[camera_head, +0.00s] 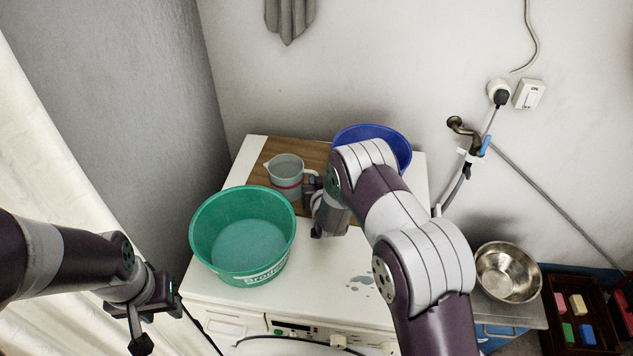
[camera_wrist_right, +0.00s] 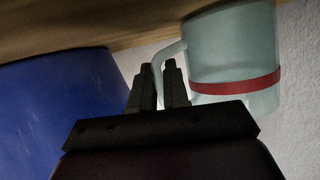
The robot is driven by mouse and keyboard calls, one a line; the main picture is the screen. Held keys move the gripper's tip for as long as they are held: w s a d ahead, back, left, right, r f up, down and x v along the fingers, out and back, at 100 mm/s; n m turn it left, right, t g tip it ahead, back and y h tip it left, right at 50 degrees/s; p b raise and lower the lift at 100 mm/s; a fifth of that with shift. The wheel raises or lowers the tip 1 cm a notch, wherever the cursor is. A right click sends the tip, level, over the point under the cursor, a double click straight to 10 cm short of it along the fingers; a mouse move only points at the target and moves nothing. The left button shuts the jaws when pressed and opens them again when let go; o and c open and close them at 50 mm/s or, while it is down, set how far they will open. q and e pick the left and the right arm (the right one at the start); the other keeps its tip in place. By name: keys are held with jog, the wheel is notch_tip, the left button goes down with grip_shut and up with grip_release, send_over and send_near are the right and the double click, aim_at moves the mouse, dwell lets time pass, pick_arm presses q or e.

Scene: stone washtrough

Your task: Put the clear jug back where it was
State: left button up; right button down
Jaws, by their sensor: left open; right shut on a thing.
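The clear jug (camera_head: 284,170), pale with a red band, is at the back of the worktop over a brown wooden board (camera_head: 258,158). Its handle points right. My right gripper (camera_head: 310,187) is shut on the jug's handle; in the right wrist view the handle lies between the fingers (camera_wrist_right: 163,85) and the jug (camera_wrist_right: 228,45) is beside them. I cannot tell whether the jug's base touches the board. My left gripper (camera_head: 160,326) is open and empty, in front of the worktop at lower left.
A green basin (camera_head: 205,247) stands left of centre on the white worktop (camera_head: 315,275). A blue basin (camera_head: 400,142) is behind my right arm and also shows in the wrist view (camera_wrist_right: 55,110). A steel bowl (camera_head: 508,272) and a crate (camera_head: 560,335) are at right.

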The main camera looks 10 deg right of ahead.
jog(key=shift+f, duration=0.2)
jog(key=c, duration=1.1)
grip_release()
jog(key=shift+r, duration=0.1)
jog(key=shift+r, duration=0.2)
jog(key=s+r+g, duration=0.4)
jog(key=s, duration=0.7)
jog(key=s+r+n+g, duration=0.1)
jog(key=s+r+g, duration=0.3)
jog(key=s, duration=0.7)
jog(key=s+d+r+n+g+y, duration=0.1)
jog(key=s+r+g, duration=0.3)
jog(key=s, duration=0.7)
jog(key=shift+s+b, duration=0.3)
jog(key=shift+b, duration=0.15)
jog(key=shift+d+f, duration=0.1)
